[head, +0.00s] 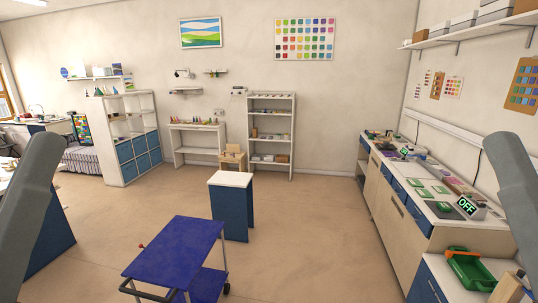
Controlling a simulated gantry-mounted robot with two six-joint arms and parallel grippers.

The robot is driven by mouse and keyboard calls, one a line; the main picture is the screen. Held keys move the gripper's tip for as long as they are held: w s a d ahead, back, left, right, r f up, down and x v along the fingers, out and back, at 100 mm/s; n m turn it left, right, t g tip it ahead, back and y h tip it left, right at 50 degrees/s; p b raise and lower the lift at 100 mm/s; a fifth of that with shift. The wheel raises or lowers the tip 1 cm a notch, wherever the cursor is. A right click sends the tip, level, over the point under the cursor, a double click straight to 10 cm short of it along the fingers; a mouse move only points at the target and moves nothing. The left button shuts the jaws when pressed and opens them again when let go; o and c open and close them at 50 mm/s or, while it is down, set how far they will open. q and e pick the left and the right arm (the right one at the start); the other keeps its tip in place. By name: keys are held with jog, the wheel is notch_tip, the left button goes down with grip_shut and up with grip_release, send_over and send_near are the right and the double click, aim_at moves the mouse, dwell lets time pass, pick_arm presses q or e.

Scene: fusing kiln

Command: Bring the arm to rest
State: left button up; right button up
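One grey arm link of mine shows at the left edge of the head view, and another at the right edge. Both slant down and out of the frame. Neither gripper is in view, so I cannot see their fingers or whether they hold anything. Nothing touches the visible parts of the arms, as far as I can tell.
A blue cart (178,248) stands in front, with a white-topped blue pedestal (231,206) behind it. A long counter (400,215) runs along the right, bearing a display reading OFF (467,206). A green tray (470,270) sits nearer. Open floor (310,240) lies between.

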pick_arm(q)
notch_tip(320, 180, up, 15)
jog(key=p, duration=1.1)
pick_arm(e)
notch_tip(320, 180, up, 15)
